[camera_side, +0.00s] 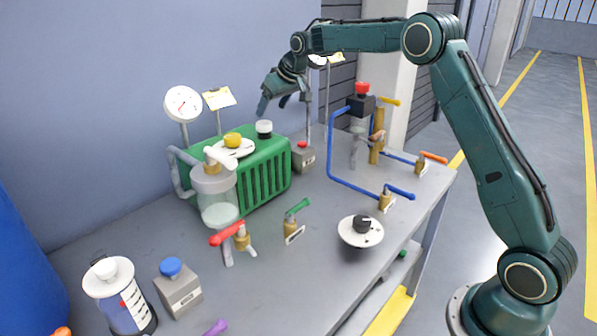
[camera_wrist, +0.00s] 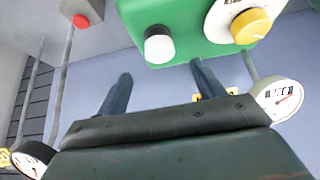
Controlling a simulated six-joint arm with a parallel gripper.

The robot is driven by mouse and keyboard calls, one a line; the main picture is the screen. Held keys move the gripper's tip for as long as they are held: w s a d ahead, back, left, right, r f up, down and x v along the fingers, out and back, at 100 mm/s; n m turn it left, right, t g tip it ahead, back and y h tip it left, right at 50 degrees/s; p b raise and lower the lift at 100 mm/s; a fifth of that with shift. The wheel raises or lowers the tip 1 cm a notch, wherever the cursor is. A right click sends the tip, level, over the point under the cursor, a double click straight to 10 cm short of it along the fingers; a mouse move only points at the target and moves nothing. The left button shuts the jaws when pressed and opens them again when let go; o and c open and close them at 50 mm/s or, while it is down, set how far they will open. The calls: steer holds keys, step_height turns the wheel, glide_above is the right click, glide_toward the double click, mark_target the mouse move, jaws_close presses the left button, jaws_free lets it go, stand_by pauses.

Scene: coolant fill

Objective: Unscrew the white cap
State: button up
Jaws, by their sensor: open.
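The white cap (camera_side: 264,126) sits on a dark neck on top of the green ribbed unit (camera_side: 265,180), near its back right corner. In the wrist view the white cap (camera_wrist: 159,47) shows at the edge of the green unit (camera_wrist: 180,15), above and between my two fingers. My gripper (camera_side: 284,103) is open and empty, above and slightly right of the cap in the side view. Its spread fingers also show in the wrist view (camera_wrist: 160,71), apart from the cap.
A yellow knob (camera_side: 232,140) on a white disc sits beside the cap. A pressure gauge (camera_side: 183,104) stands behind the unit. A red-button box (camera_side: 302,156) is to the right. Blue pipework (camera_side: 330,150) stands farther right. The grey bench (camera_side: 270,250) has bare room in front.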

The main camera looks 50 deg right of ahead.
mark_target(264, 122)
steer(key=x, duration=0.8)
steer(key=shift+c, duration=0.5)
steer(key=c, duration=1.1)
steer(key=shift+n+y, duration=1)
steer(key=shift+n, duration=0.7)
steer(key=o, duration=1.2)
